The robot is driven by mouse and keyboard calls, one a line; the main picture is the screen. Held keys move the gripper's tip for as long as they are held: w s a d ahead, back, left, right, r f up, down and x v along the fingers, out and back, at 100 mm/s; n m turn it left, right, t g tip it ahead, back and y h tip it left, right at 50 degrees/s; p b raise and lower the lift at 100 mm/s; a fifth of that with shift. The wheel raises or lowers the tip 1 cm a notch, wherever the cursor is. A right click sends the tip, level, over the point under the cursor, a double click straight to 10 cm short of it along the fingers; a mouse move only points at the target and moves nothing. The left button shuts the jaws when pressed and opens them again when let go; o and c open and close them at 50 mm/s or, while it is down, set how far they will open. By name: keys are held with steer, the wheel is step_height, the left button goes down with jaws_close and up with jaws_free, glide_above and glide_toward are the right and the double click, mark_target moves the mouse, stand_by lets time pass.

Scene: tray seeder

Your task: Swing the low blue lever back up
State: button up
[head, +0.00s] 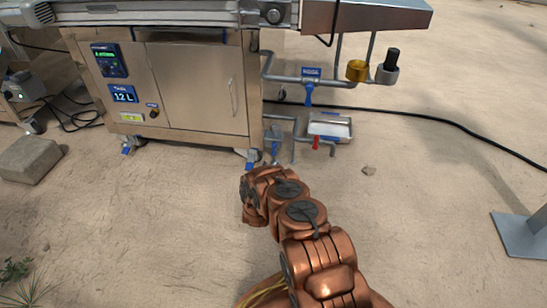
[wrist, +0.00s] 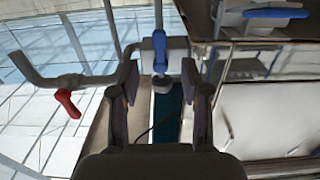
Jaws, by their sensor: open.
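The low blue lever (wrist: 160,48) shows in the wrist view on a grey valve body, ahead of and between the fingers of my gripper (wrist: 160,98). The fingers are apart, with a gap around the lever's line, and I see no contact. In the head view the low blue lever (head: 275,149) hangs from the lower pipe beside the cabinet's right corner, just beyond my copper arm. My gripper cannot be made out clearly there.
A red lever (head: 316,143) sits right of the low blue one, near a small tray (head: 330,131). Another blue lever (head: 308,95) hangs on the upper pipe. The steel cabinet (head: 200,85) and its blue-marked caster (head: 248,155) stand close left. Open sandy ground lies right.

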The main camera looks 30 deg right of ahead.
mark_target(274, 154)
steer(key=b+x, duration=0.3)
steer(key=x, duration=0.3)
steer(key=shift+d+f, duration=0.1)
steer(key=shift+f, duration=0.1)
steer(key=shift+b+x, duration=0.4)
steer(key=shift+x, duration=0.35)
steer(key=shift+r, duration=0.15)
steer(key=shift+c, duration=0.5)
jaws_close()
